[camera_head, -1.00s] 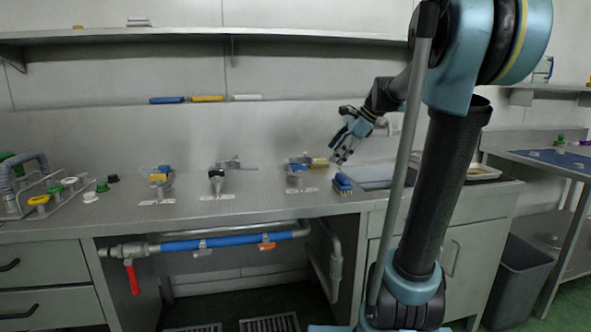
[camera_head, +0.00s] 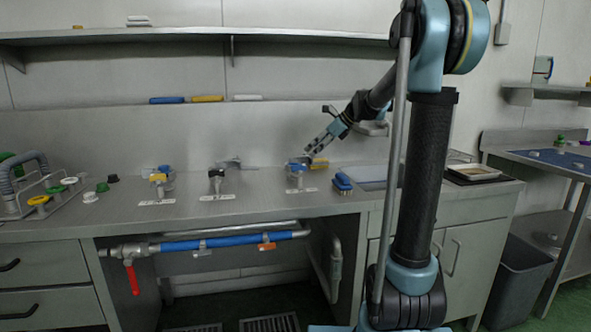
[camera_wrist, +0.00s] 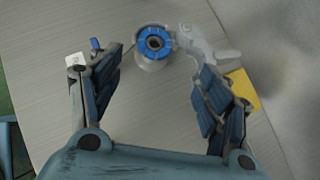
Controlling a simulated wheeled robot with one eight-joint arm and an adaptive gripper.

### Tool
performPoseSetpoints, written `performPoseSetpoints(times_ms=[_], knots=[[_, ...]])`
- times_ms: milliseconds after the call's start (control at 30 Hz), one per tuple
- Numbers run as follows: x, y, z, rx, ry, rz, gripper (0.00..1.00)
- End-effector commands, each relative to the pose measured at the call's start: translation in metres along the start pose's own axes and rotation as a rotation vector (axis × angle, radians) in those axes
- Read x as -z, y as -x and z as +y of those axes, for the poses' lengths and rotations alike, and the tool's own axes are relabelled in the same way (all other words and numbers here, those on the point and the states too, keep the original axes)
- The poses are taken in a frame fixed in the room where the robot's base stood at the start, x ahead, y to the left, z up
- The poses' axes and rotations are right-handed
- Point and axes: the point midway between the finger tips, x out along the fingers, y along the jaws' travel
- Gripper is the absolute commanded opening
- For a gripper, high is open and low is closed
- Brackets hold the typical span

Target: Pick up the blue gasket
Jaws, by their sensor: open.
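The blue gasket (camera_wrist: 154,43) shows in the wrist view as a blue ring with a dark centre, seated on top of a round grey fitting (camera_wrist: 151,62). In the head view, the blue gasket (camera_head: 296,166) is on the right-hand of three fittings along the counter. My gripper (camera_head: 311,150) is just above and right of it in that view. In the wrist view, my gripper (camera_wrist: 158,64) is open and empty, its fingers spread to either side, with the ring near the fingertip end of the gap. Contact with the fitting cannot be told.
A grey lever (camera_wrist: 207,45) and a yellow piece (camera_wrist: 245,90) are close to the right finger. A blue brush-like block (camera_head: 342,183) stands right of the fitting. A rack of coloured rings (camera_head: 40,202) is at far left. A shelf (camera_head: 190,36) runs above the counter (camera_head: 250,202).

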Motion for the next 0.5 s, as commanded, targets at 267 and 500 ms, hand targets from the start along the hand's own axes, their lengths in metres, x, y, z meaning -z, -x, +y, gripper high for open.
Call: performPoseSetpoints(times_ms=[267, 500], knots=[[0.0, -0.033, 0.001, -0.001, 0.001, 0.0, 0.71], [-0.001, -0.044, 0.002, -0.001, 0.001, 0.0, 0.71]])
